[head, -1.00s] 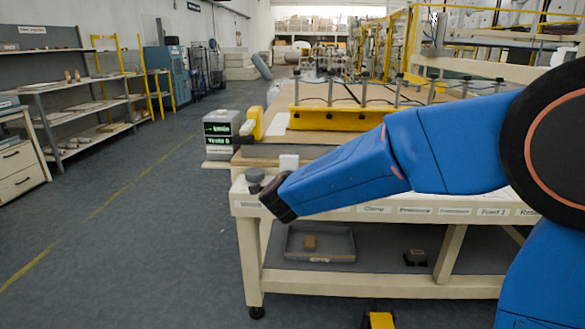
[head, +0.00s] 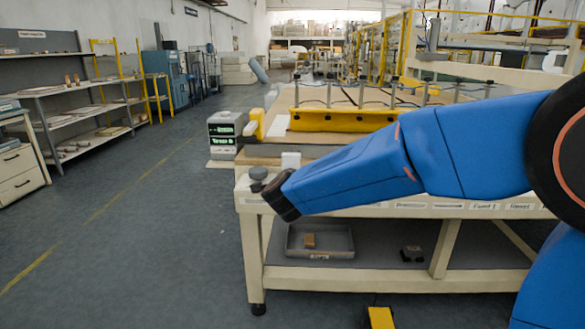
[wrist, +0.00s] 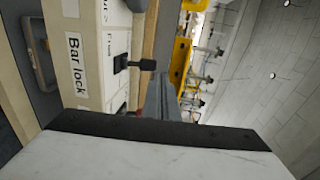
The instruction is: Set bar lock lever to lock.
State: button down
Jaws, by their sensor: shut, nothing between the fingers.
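The bar lock lever (wrist: 136,64) is a small black lever on the cream front panel, seen in the wrist view above a white "Bar lock" label (wrist: 77,65) that appears turned sideways. Another dark knob shows at the top of that view. My gripper (wrist: 165,98) shows as grey fingers beyond the dark-edged wrist body; they look closed and empty, close to the lever in the picture. Whether they touch it I cannot tell. In the head view my blue arm reaches to the bench's left front corner, and its dark wrist end hides the lever and fingers.
The cream bench (head: 252,245) has labels along its front edge and a grey tray (head: 320,241) on its lower shelf. A grey round knob (head: 258,173) stands at its left corner. A yellow bar (head: 345,120) lies across the top. The floor at left is clear.

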jog(key=s+r, duration=0.3)
jog(key=s, duration=0.5)
jog(key=shift+a, duration=0.2)
jog(key=s+d+n+g+y, duration=0.3)
jog(key=s+d+n+y, duration=0.35)
jog(key=d+n, duration=0.35)
jog(key=s+d+f+n+g+h, duration=0.2)
jog(key=s+d+f+g, duration=0.1)
jog(key=s+d+f, duration=0.2)
jog(key=s+d+f+n+g+h, duration=0.2)
jog(key=s+d+f, duration=0.4)
jog(key=s, duration=0.8)
jog(key=s+d+f+n+g+h, duration=0.2)
jog(key=s+d+f+n+g, duration=0.1)
jog(key=s+d, duration=0.6)
notch_tip(320, 180, down, 2)
jog(key=shift+s+d+f+n+g, duration=0.15)
jog(key=shift+s+d+n+g, duration=0.15)
jog(key=shift+d+n, duration=0.3)
